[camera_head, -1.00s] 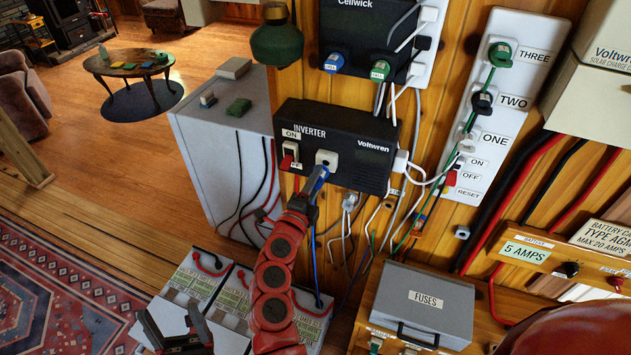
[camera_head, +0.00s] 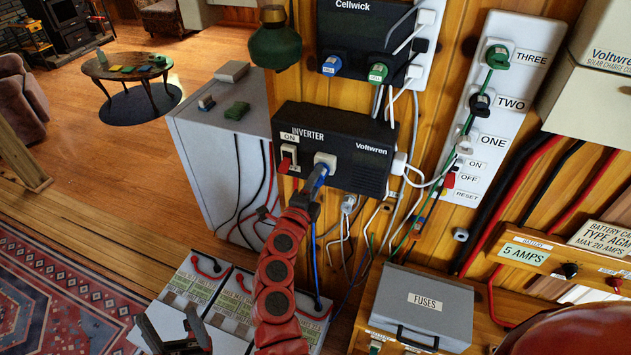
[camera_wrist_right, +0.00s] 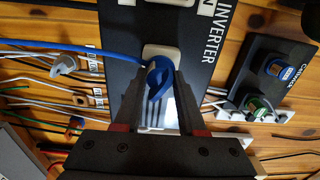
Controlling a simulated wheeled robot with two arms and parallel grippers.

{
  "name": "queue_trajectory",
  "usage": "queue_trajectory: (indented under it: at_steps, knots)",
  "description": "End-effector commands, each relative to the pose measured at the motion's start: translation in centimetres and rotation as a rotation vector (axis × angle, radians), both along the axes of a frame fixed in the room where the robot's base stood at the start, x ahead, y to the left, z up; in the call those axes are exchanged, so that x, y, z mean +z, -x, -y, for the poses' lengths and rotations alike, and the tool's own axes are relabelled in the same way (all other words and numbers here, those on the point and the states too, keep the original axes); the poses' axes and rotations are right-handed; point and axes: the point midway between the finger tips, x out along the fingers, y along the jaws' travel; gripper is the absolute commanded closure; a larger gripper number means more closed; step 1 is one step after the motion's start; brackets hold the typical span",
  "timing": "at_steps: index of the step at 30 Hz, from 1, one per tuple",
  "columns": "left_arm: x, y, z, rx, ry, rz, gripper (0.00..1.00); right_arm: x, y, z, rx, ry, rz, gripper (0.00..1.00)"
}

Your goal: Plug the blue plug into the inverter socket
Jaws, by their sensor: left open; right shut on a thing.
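The black inverter (camera_head: 352,177) is mounted on the wood wall, with a white socket (camera_head: 326,158) on its front. My right gripper (camera_head: 312,190) is shut on the blue plug (camera_head: 320,172) right at this socket. In the right wrist view, the blue plug (camera_wrist_right: 160,82) with its looped blue cord sits between the fingers of my right gripper (camera_wrist_right: 157,112) and overlaps the lower part of the white socket (camera_wrist_right: 165,52). I cannot tell how deep the plug sits. My left gripper (camera_head: 176,328) is open and empty, low at the left.
A red switch (camera_head: 287,160) is just left of the socket. A black Cellwick box (camera_head: 350,40) with blue and green plugs is above. Several loose cables hang below and right of the inverter. A grey fuse box (camera_head: 425,305) and batteries (camera_head: 232,305) are below.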

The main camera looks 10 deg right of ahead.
Motion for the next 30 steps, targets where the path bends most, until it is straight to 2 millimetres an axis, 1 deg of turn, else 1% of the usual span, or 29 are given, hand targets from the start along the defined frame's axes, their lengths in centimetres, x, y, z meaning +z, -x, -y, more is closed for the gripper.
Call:
queue_trajectory:
  at_steps: [11,12,17,26,30]
  knots:
    - [-0.08,-0.01,0.0,0.0,0.0,0.0,0.24,0.08,-0.8,0.58,-0.001,0.0,0.001,1.0]
    - [-0.07,-0.01,0.0,0.0,0.0,0.0,0.24,0.08,-0.79,0.55,0.0,0.0,0.001,0.55]
    - [-0.06,0.0,0.0,0.0,0.0,0.0,0.24,0.05,-0.76,0.54,0.0,0.0,0.001,0.26]
    - [-0.06,0.0,0.0,0.0,0.0,0.0,0.24,0.02,-0.7,0.47,0.0,0.0,0.0,0.25]
    - [-0.02,-0.01,0.0,0.0,0.0,0.0,0.24,-0.09,0.19,-0.32,0.003,-0.001,-0.002,0.25]
